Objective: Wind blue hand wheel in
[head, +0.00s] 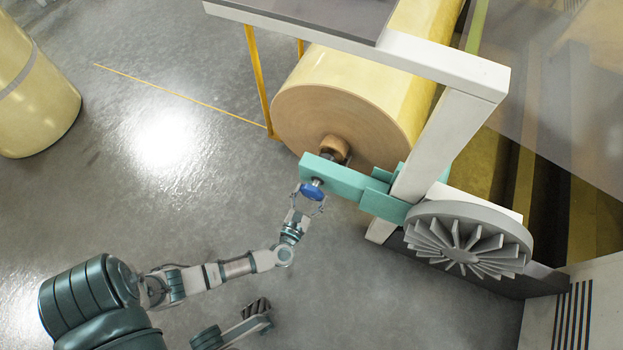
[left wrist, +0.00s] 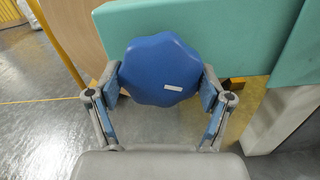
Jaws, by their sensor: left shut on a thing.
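The blue hand wheel (head: 313,191) sits at the end of a short shaft on the teal arm (head: 345,179) of the machine. My left gripper (head: 309,203) reaches up to it from below and is shut on it. In the left wrist view the blue hand wheel (left wrist: 160,70) has a scalloped rim and a small white label. The fingers of my left gripper (left wrist: 160,88) press on its left and right edges. The teal arm (left wrist: 225,35) lies behind the wheel.
A large yellow roll (head: 340,105) lies in the white frame (head: 445,140) beside the teal arm. A grey finned wheel (head: 466,238) stands at the right. Another yellow roll (head: 35,95) is at the far left. The grey floor (head: 170,210) between is clear.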

